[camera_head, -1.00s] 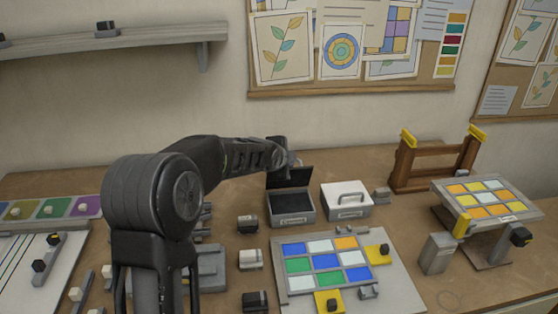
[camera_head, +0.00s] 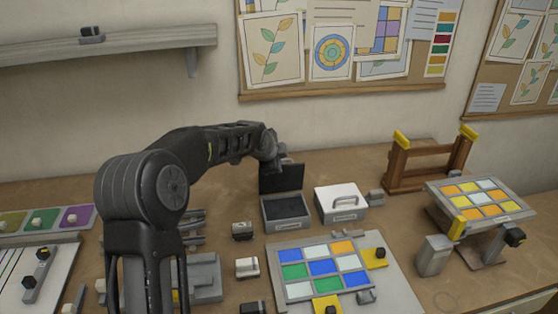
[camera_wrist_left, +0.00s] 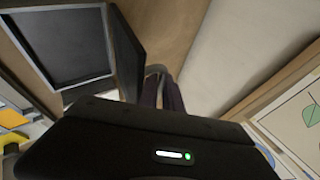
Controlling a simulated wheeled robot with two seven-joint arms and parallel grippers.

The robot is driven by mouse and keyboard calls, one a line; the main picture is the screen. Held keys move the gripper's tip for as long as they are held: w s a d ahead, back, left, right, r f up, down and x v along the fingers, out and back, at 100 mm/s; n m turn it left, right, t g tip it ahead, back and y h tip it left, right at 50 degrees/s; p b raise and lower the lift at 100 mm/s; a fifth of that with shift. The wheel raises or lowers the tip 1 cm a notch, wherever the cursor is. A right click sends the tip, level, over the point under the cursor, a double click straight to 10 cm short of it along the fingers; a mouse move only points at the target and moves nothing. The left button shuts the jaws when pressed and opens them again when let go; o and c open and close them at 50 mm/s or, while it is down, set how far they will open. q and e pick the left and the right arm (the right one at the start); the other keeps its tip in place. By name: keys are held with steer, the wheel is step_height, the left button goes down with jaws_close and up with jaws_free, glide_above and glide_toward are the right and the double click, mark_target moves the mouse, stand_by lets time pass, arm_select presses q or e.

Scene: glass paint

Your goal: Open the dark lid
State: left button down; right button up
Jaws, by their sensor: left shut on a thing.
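The dark lid (camera_head: 281,179) stands about upright at the back edge of its grey box (camera_head: 286,224), and the box's dark inside shows. In the left wrist view the lid (camera_wrist_left: 128,55) is seen nearly edge-on beside the open box (camera_wrist_left: 62,40). My left gripper (camera_head: 279,160) is behind the top of the lid, its fingers mostly hidden in the head view. In the left wrist view its fingers (camera_wrist_left: 164,88) are shut on the grey handle (camera_wrist_left: 156,69) on the lid's outer face. My right gripper is in neither view.
A white-lidded box (camera_head: 340,200) stands close to the right of the open box. A panel of coloured tiles (camera_head: 318,268) lies in front. A wooden frame (camera_head: 430,165) and a tilted tile stand (camera_head: 478,201) are at the right. The wall is behind the table.

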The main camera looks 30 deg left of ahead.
arm_select(q)
steer(key=c, duration=1.8)
jaws_free()
steer(key=shift+w+a, duration=0.1)
steer(key=shift+a, duration=0.35)
steer(key=shift+f, duration=0.1)
steer(key=shift+s+d+r+b, duration=0.1)
steer(key=shift+s+r+b, duration=0.25)
steer(key=shift+r, duration=0.05)
steer(key=b+v, duration=0.1)
steer(key=v, duration=0.6)
steer(key=shift+d+r, duration=0.2)
steer(key=shift+d, duration=0.05)
